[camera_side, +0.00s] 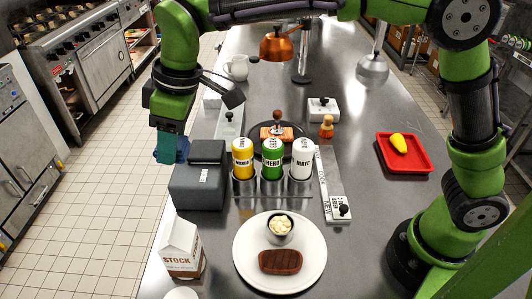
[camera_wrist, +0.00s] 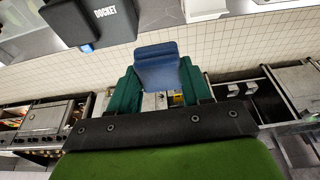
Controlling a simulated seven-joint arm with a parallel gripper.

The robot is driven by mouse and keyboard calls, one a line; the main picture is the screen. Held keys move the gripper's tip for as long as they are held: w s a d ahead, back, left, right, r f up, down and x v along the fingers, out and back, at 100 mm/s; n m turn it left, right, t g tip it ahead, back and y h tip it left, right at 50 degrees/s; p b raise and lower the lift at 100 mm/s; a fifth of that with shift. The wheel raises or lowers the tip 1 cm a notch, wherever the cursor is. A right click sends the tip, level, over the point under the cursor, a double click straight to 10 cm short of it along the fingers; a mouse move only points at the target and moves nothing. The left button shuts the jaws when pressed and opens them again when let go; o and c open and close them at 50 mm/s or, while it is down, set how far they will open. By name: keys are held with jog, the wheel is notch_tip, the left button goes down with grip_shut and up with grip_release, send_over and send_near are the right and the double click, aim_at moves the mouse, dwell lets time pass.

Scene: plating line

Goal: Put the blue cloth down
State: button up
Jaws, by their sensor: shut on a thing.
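The blue cloth (camera_wrist: 157,68) is a small folded pad held between the two teal fingers of my gripper (camera_wrist: 160,88) in the wrist view. My gripper is shut on it, and the fingers hide its lower part. In the side view my gripper (camera_side: 171,148) hangs at the left edge of the steel counter, just behind and left of the grey docket box (camera_side: 197,187). It is raised, with tiled floor showing behind it. The cloth is hard to tell from the fingers there.
Three labelled bottles (camera_side: 272,160) stand in a rack right of the docket box. A stock carton (camera_side: 182,248) and a white plate (camera_side: 310,262) with a brown patty are in front. A red tray (camera_side: 404,166) holds a yellow item. Bare counter (camera_side: 360,120) shows behind the tray.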

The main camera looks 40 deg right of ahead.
jog(key=s+d, duration=0.1)
jog(key=s, duration=2.1)
jog(key=f, duration=1.6)
jog(key=shift+w+d+f, duration=0.1)
jog(key=shift+w+f, duration=0.1)
jog(key=shift+w, duration=0.2)
jog(key=shift+w+f, duration=0.1)
jog(key=shift+f, duration=0.25)
jog(key=w+a, duration=0.3)
jog(key=a, duration=0.1)
jog(key=w+a+f, duration=0.1)
jog(key=w+a, duration=0.2)
jog(key=a, duration=0.1)
jog(key=w+a, duration=0.2)
jog(key=a, duration=0.3)
jog(key=shift+w+f, duration=0.35)
jog(key=shift+w, duration=0.05)
jog(key=shift+w+a+f, duration=0.15)
jog(key=shift+f, duration=1.6)
jog(key=shift+f, duration=0.15)
